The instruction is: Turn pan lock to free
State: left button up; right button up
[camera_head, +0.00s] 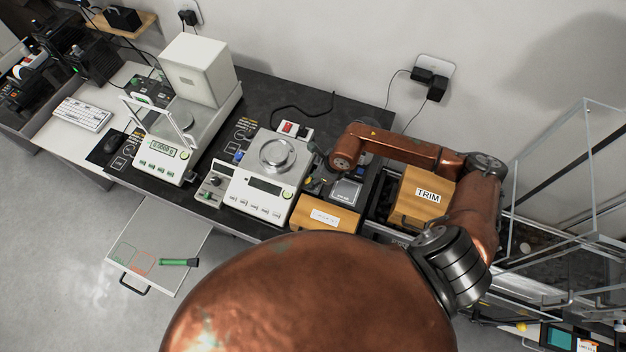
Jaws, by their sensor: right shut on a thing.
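A white balance (264,186) with a round metal pan (278,153) stands on the dark bench. My right arm reaches in from the right, and its gripper (316,177) is low at the balance's right side, beside the pan. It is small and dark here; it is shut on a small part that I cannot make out. No pan lock shows clearly; one under the gripper would be hidden. A small control box (211,186) with dark and green knobs stands left of the balance. My left gripper is not in view.
A second balance (166,150) with an open glass door and a white box stands to the left. Wooden boxes, one marked TRIM (427,196), stand to the right. An open drawer (185,222) holds a green tool (178,262). Glass panels (575,190) rise at far right.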

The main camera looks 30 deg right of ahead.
grip_shut()
jog(key=shift+s+a+m+h+p, duration=0.1)
jog(key=shift+m+h+p, duration=0.1)
jog(key=shift+m, duration=0.4)
jog(key=shift+s+a+m+h+p, duration=0.1)
jog(key=shift+m+h+p, duration=0.1)
jog(key=shift+m, duration=0.4)
jog(key=shift+m+t+h, duration=0.4)
jog(key=shift+m, duration=0.7)
jog(key=o, duration=0.8)
grip_release()
jog(key=shift+w, duration=0.1)
